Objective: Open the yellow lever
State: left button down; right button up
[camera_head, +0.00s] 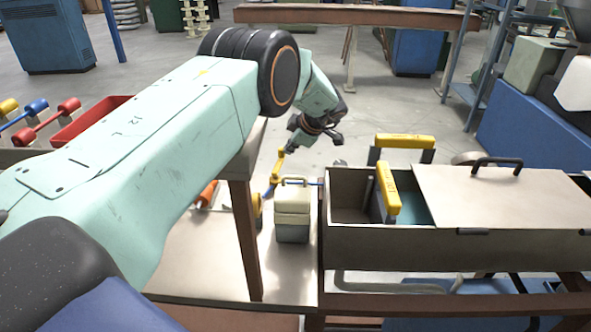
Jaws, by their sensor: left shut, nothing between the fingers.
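My left arm comes in from the left and reaches over the bench. Its dark left gripper (292,147) is at the far end, pointing down, shut with nothing held. A slim yellow lever (278,166) stands just below the gripper tips, with a blue part at its lower end. The tips are very close to its top; I cannot tell whether they touch. My right gripper is not in view.
The grey metal box (450,250) has a partly covering lid (510,195) with a black handle. A small cream-and-grey case (293,212) stands left of it. A red tray (90,122) and colored spools (50,122) lie at the left. Bare bench top (200,262) shows in front.

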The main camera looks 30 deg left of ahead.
pick_arm(q)
jog(key=w+v, duration=0.1)
jog(key=v, duration=0.9)
jog(key=shift+r, duration=0.2)
dwell(1.1)
